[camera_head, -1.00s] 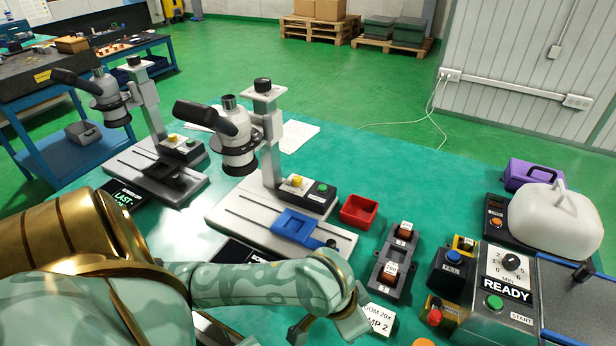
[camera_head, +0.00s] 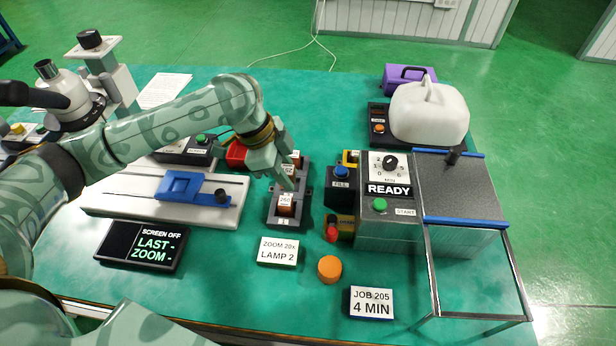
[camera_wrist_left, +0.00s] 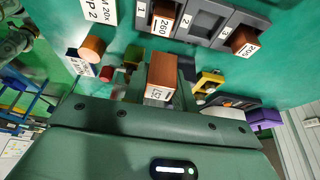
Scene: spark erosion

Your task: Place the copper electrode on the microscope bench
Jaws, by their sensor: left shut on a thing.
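In the left wrist view a copper block with a white label (camera_wrist_left: 160,80) sits between the fingers of my left gripper (camera_wrist_left: 160,95), which is shut on it. In the head view my left gripper (camera_head: 286,176) is above the black rack (camera_head: 275,216); its fingers hide the held block there. The rack's slot 1 holds a copper block marked 260 (camera_wrist_left: 164,20), slot 2 (camera_wrist_left: 206,24) is empty, and slot 3 holds another copper block (camera_wrist_left: 243,42). A microscope (camera_head: 72,100) with a pale base (camera_head: 120,196) and blue stage (camera_head: 180,187) stands left. My right gripper is not in view.
A red bin (camera_head: 236,154) is partly behind my left arm. Signs, a screen (camera_head: 142,245) and an orange-topped cylinder (camera_head: 330,268) stand along the front.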

